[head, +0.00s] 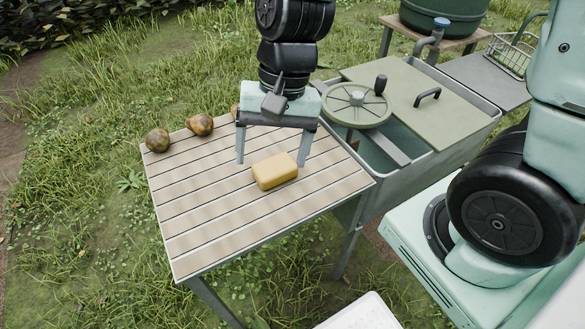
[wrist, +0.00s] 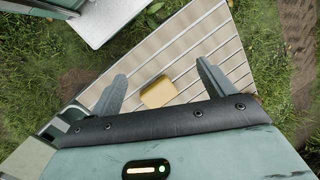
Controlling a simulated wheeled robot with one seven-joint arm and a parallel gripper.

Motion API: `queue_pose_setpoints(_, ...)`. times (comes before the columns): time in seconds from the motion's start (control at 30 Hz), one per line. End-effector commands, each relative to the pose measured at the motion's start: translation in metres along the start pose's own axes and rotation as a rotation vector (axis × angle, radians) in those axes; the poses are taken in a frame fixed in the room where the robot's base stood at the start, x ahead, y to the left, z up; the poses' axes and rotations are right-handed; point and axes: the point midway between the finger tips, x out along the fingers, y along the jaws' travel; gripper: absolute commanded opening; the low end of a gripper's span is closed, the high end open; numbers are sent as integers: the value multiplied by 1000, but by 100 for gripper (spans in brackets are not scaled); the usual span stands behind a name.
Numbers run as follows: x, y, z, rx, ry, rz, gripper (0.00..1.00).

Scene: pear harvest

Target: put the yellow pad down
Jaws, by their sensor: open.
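The yellow pad (head: 275,171) is a rounded block lying flat on the slatted table (head: 215,235). In the wrist view the pad (wrist: 158,92) lies between the two fingers, with a gap on each side. My gripper (head: 270,160) is open above the table, its two fingers pointing down. In the wrist view my gripper (wrist: 160,85) shows both fingers spread apart and holding nothing. In the head view the pad is just in front of and below the fingers, and I see no contact.
Two brownish pears (head: 158,140) (head: 200,125) sit at the table's back left, and another is partly hidden behind my gripper. To the right stands a sink (head: 400,180) with a green handwheel (head: 355,105) and lid (head: 430,95). The table's front left is clear.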

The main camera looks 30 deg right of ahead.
Motion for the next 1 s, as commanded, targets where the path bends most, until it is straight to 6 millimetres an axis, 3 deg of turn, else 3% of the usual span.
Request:
queue_pose_setpoints(0.03, -6, -2, 29, -236, 19, 39, 81)
queue_pose_setpoints(0.1, -11, 2, 58, -524, 39, 94, 81)
queue_pose_setpoints(0.2, -16, 10, 85, -833, 58, 162, 81)
queue_pose_setpoints(0.3, -19, 16, 97, -1007, 69, 204, 81)
queue_pose_setpoints(0.43, -20, 18, 101, -1072, 72, 222, 81)
queue_pose_setpoints(1.0, -20, 18, 100, -1064, 71, 219, 81)
